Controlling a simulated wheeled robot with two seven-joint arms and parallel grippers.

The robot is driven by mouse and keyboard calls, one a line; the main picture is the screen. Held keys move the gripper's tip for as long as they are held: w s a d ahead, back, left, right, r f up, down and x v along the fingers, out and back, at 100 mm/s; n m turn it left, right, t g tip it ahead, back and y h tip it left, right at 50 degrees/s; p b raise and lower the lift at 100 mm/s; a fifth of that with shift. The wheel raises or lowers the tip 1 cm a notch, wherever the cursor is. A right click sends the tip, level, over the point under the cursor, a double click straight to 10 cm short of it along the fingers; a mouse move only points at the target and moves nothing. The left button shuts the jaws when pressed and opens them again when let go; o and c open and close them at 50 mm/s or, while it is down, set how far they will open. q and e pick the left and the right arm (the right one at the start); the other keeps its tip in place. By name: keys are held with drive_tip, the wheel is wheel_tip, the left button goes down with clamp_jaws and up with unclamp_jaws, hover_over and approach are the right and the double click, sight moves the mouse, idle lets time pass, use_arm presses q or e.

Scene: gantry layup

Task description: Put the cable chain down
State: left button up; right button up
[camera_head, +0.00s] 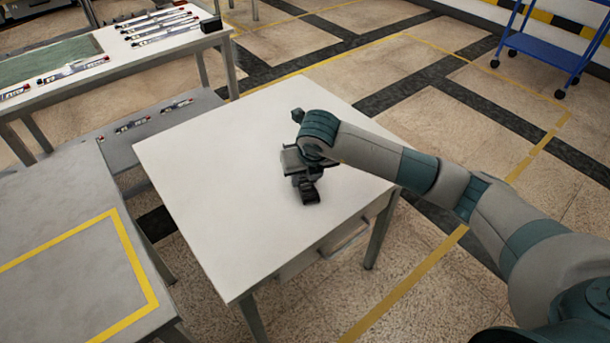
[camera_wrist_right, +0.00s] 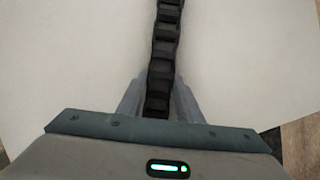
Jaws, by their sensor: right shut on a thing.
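The cable chain (camera_wrist_right: 166,45) is a black segmented strip. In the right wrist view it runs from between the fingers of my right gripper (camera_wrist_right: 158,108) up to the top edge of the picture. The gripper is shut on the chain. In the head view my right gripper (camera_head: 297,165) is over the white table (camera_head: 215,190), and a dark end of the chain (camera_head: 309,192) shows just in front of it. The arm hides much of the chain there. I cannot tell whether the chain touches the tabletop. My left gripper is not in view.
Most of the white tabletop is bare. A grey table with a yellow taped outline (camera_head: 120,235) stands at the left. A bench at the back left carries several rail-like parts (camera_head: 160,27). A blue cart (camera_head: 545,50) stands at the far right.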

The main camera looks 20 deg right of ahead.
drive_tip(key=o, duration=1.1)
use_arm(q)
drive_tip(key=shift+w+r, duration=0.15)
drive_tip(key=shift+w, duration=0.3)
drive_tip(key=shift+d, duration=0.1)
use_arm(e)
drive_tip(key=shift+r, duration=0.15)
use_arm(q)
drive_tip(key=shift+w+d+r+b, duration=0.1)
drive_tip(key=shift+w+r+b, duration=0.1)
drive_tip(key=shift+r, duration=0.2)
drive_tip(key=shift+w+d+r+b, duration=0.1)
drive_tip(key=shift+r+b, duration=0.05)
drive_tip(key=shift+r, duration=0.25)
use_arm(e)
drive_tip(key=v, duration=1.2)
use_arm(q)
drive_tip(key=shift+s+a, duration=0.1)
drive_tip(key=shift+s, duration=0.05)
